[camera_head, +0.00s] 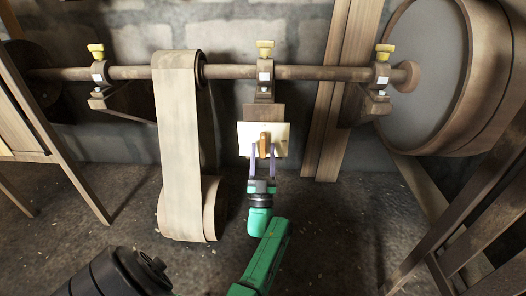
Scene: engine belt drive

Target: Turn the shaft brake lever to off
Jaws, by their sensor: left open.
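The shaft brake lever (264,139) is a short orange-brown handle, roughly upright, in front of a pale plate (246,133) below the middle shaft bearing. My left gripper (262,150) is at the end of a green arm coming up from the bottom. Its two purple fingers are apart, one on each side of the lever's lower part. I cannot tell whether either finger touches the lever. Any markings on the plate are too small to read. My right gripper is not in view.
A long shaft (230,72) runs along the block wall on brackets with yellow-topped bearings (265,47). A wide pale belt (178,140) hangs from it to a lower drum, left of my gripper. A large wooden wheel (485,80) and timber frames stand at the right. Some floor (335,225) is clear.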

